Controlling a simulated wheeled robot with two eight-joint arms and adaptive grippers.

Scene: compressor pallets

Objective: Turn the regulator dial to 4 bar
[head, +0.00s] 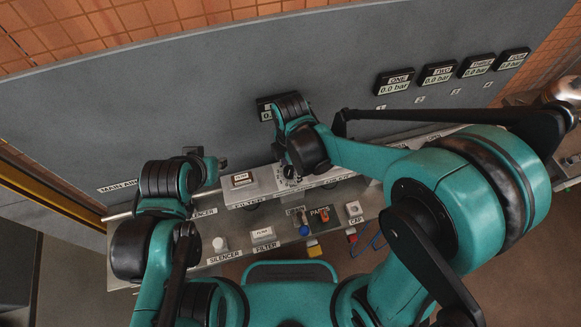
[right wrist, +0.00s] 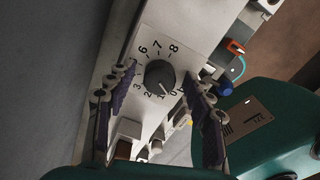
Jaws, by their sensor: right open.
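The regulator dial (right wrist: 160,74) is a grey round knob on a pale panel in the right wrist view, with numbers around it. Its pale pointer mark appears to face the 0 and 1 side; 4 and 5 are not readable. My right gripper (right wrist: 158,95) is open, with its purple-padded fingers on either side of the dial and apart from it. In the head view my right wrist (head: 300,140) hides most of the dial area. My left gripper (head: 219,164) is at the left, near the silencer and filter labels; its fingers are too small to judge.
Pressure displays (head: 394,83) on the grey back panel (head: 250,60) read 0.0 bar where legible. A filter block (head: 240,180) stands left of my right wrist. Loose parts, a silencer (head: 219,243) and a cap (head: 353,209) among them, lie on the front shelf.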

